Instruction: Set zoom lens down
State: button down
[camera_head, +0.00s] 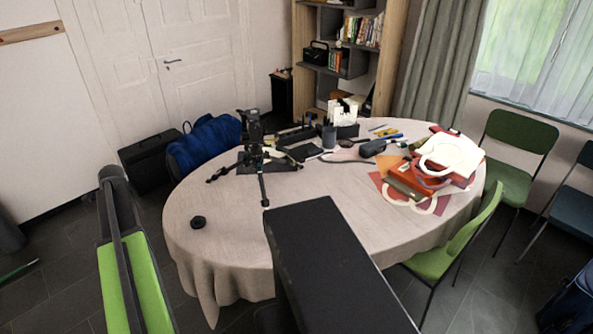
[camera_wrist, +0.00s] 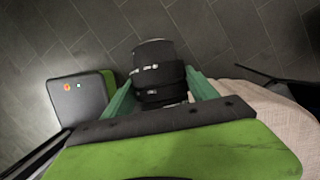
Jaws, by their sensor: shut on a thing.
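In the wrist view my gripper (camera_wrist: 160,88) is shut on the zoom lens (camera_wrist: 152,60), a black cylinder with white markings and ribbed rings. Its green fingers press the lens from both sides. Dark floor tiles show behind the lens. The oval table (camera_wrist: 270,106), with a beige cloth, shows at the right of that view, beside the lens rather than behind it. In the head view the table (camera_head: 340,215) fills the middle. I cannot make out the lens or my gripper's fingertips in the head view.
A black tripod (camera_head: 259,160) stands on the table, with a small dark round object (camera_head: 198,222) at the left front. Orange and red folders with white rings (camera_head: 440,165) lie at the right. Green chairs (camera_head: 450,250) stand close by. The cloth's front left is mostly bare.

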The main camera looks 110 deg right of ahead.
jog(key=s+f+n+g+b, duration=0.1)
jog(key=s+f+g+b, duration=0.25)
jog(key=s, duration=0.55)
jog(key=s+a+r+n+g+h+b, duration=0.1)
jog(key=s+r+g+h+b, duration=0.1)
jog(key=s, duration=0.5)
jog(key=s+a+r+n+g+h+b, duration=0.1)
jog(key=s+a+r+g+h, duration=0.1)
jog(key=s+g, duration=0.3)
jog(key=s+a+r+n+g+h+b, duration=0.1)
jog(key=s+r+g+h+b, duration=0.1)
jog(key=s, duration=0.8)
jog(key=shift+a+r+g+h+b, duration=0.3)
jog(key=shift+r+g, duration=0.45)
jog(key=shift+g, duration=0.4)
jog(key=shift+w, duration=0.15)
